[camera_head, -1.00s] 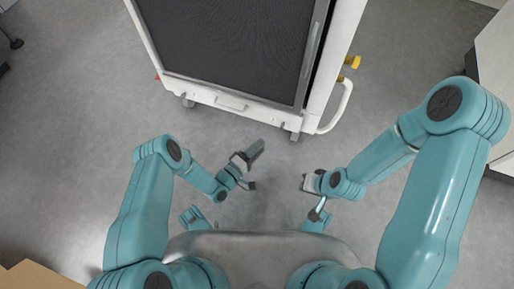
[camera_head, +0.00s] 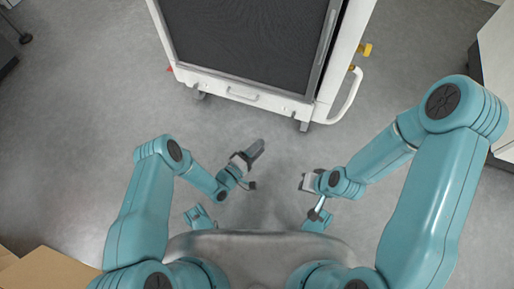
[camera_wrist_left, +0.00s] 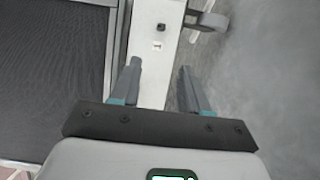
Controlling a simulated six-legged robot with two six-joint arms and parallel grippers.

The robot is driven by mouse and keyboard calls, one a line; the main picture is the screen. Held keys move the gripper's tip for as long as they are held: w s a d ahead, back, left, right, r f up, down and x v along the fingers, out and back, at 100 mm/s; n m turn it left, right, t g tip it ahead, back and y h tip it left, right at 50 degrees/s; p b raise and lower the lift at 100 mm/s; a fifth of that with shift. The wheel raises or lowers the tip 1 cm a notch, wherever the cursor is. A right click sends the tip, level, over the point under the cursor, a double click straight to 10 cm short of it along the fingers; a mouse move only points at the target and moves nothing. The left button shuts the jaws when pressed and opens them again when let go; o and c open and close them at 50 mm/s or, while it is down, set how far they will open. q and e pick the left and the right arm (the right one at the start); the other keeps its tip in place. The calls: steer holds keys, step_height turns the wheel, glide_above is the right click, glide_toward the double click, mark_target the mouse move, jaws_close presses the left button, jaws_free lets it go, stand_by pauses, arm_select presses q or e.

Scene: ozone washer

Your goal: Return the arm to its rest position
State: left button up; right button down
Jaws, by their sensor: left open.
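My left gripper (camera_head: 254,152) is in front of my body in the head view, over bare floor and apart from the washer. In the left wrist view the same gripper (camera_wrist_left: 160,82) shows two dark fingers spread apart with nothing between them. My right gripper (camera_head: 305,184) is at the right of it, pointing inward; its fingers are too unclear to read. Both arms are bent at the elbow. The ozone washer (camera_head: 245,95) stands ahead, a white frame around a dark panel. Its white frame (camera_wrist_left: 158,50) also fills the upper middle of the left wrist view.
A white handle (camera_head: 349,97) and a yellow knob (camera_head: 366,49) stick out on the washer's right side. A cardboard box (camera_head: 45,272) is at the lower left. A white cabinet (camera_head: 494,60) is at the right edge. Grey floor (camera_head: 110,85) lies clear at the left.

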stand_by(0.4)
